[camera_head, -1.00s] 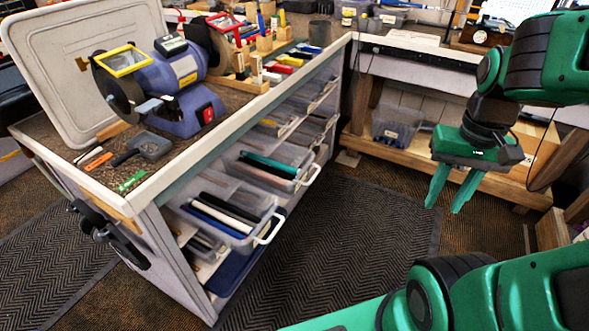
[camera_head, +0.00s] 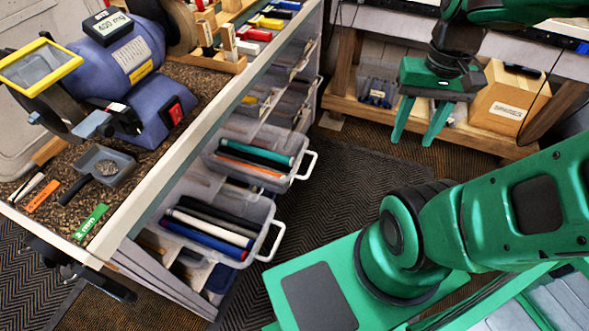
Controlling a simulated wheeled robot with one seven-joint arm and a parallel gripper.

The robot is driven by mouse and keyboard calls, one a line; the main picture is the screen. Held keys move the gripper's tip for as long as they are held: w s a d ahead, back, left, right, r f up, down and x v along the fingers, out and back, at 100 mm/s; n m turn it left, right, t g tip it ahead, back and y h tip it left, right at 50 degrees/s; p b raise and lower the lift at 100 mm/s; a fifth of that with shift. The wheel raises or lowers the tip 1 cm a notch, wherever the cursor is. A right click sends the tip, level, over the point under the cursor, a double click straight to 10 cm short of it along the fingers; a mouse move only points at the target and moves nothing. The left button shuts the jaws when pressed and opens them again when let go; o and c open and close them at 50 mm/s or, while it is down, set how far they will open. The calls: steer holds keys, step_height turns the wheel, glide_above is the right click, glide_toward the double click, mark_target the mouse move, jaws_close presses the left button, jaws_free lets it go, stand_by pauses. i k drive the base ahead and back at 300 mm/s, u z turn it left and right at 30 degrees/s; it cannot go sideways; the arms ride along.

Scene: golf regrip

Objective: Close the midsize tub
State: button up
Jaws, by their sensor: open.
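Two clear tubs with white loop handles stick out of the open side of the workbench. The nearer tub (camera_head: 232,263) holds black, white, blue and red grips. The tub behind it (camera_head: 287,182) holds teal, orange and other grips. I see no label that tells which one is the midsize tub. My gripper (camera_head: 413,138) is green, open and empty, with its fingers pointing down. It hangs in the air to the right of both tubs, well apart from them, and touches nothing.
The workbench (camera_head: 190,140) carries a blue bench grinder (camera_head: 128,62) and small tools. More clear tubs (camera_head: 290,98) sit farther along its side. Dark matted floor (camera_head: 350,180) lies open between the bench and my arm. A low wooden shelf with a cardboard box (camera_head: 508,103) stands behind my gripper.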

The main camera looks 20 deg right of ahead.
mark_target(226, 153)
steer(key=z, duration=0.05)
steer(key=k, duration=1.5)
steer(key=u, duration=0.3)
steer(key=i, duration=1)
